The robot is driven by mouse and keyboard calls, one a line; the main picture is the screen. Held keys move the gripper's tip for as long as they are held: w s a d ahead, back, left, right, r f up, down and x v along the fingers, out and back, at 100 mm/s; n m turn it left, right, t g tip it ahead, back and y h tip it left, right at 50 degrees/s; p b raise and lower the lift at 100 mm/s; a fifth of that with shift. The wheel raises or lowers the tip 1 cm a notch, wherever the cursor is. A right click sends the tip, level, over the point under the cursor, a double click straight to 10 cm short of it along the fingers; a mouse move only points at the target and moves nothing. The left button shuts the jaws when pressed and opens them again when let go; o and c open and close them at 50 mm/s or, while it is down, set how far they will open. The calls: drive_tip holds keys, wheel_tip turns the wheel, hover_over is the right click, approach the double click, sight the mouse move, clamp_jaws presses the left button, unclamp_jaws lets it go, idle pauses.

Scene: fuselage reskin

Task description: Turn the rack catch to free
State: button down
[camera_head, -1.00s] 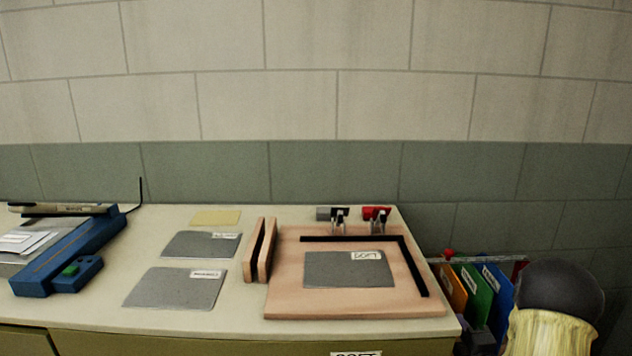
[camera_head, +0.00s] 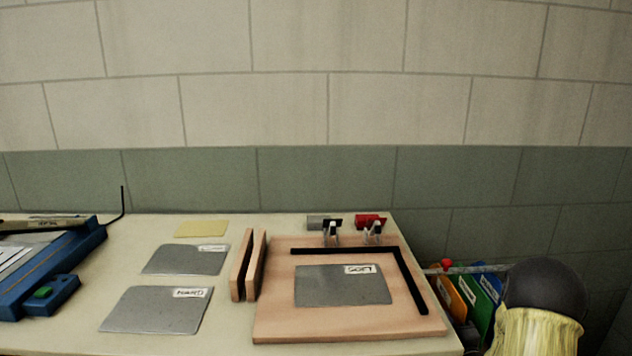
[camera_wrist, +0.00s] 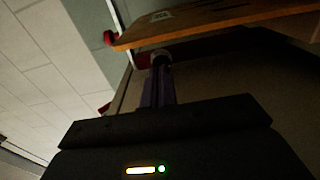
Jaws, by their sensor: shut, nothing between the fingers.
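The rack of coloured panels stands low to the right of the bench in the head view, with an orange panel (camera_head: 452,297), a green panel (camera_head: 471,302) and a blue panel (camera_head: 488,287). A small red knob (camera_head: 447,264) shows at its upper left; it may be the catch, but its setting cannot be read. In the wrist view my gripper (camera_wrist: 160,62) points at a red part (camera_wrist: 143,60) beneath an orange board (camera_wrist: 210,28). The fingers are together and dark. Contact with the red part cannot be told. The head view does not show the fingers.
The bench holds a wooden board (camera_head: 270,325) with a grey SOFT sheet (camera_head: 343,286), a slotted wooden block (camera_head: 237,275), other grey sheets (camera_head: 155,311), red (camera_head: 370,220) and grey (camera_head: 318,222) clamps, and a blue tool (camera_head: 50,260). A wall stands close behind.

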drive_tip(key=w, duration=0.6)
drive_tip(key=shift+d+b, duration=0.1)
drive_tip(key=shift+b, duration=0.2)
idle(0.4)
drive_tip(key=shift+s, duration=0.1)
drive_tip(key=shift+a+r+b, duration=0.15)
drive_tip(key=shift+a+b, duration=0.1)
drive_tip(key=shift+b, duration=1.55)
drive_tip(key=shift+d+b, duration=0.35)
drive_tip(key=shift+d, duration=0.25)
